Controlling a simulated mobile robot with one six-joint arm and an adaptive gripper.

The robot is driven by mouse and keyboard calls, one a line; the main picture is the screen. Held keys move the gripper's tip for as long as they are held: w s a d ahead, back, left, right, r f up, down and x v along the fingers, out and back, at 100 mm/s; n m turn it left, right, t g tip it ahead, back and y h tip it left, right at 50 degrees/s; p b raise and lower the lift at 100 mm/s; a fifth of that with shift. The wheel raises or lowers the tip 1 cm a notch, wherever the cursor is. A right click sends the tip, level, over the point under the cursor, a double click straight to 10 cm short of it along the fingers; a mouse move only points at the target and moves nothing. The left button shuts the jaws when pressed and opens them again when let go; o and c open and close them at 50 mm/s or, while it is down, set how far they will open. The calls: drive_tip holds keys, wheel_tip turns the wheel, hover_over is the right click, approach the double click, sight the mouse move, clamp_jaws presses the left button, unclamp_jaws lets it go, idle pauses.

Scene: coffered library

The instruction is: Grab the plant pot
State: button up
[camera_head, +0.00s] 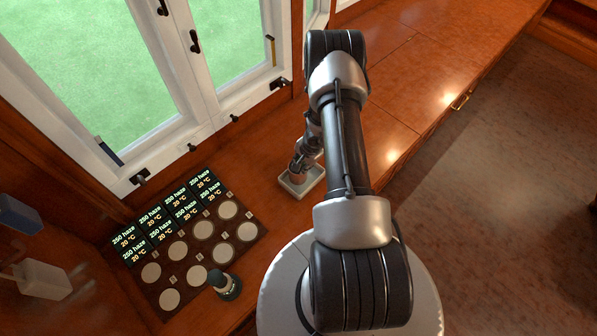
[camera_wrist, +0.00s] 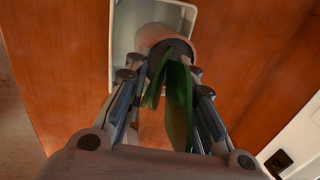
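The plant pot (camera_wrist: 168,36) is terracotta-coloured and round, with long green leaves (camera_wrist: 178,105) rising from it towards the wrist camera. It stands in a shallow white tray (camera_wrist: 122,45) on the wooden counter. In the head view the pot (camera_head: 297,168) shows small in the tray (camera_head: 314,181), partly hidden by my arm. My gripper (camera_wrist: 160,76) reaches down over the plant, with one finger on each side of the leaves and the tips near the pot's rim. The fingers are spread apart; I cannot make out whether they touch the pot.
A dark board (camera_head: 254,216) with several pale discs and lit labels lies left of the tray. A small dark-topped bottle (camera_head: 226,287) stands at its front edge. White-framed windows (camera_head: 180,80) line the back. The counter (camera_head: 385,145) right of my arm is clear.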

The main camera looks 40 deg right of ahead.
clamp_jaws()
idle(0.4)
drive_tip(key=shift+r, duration=0.1)
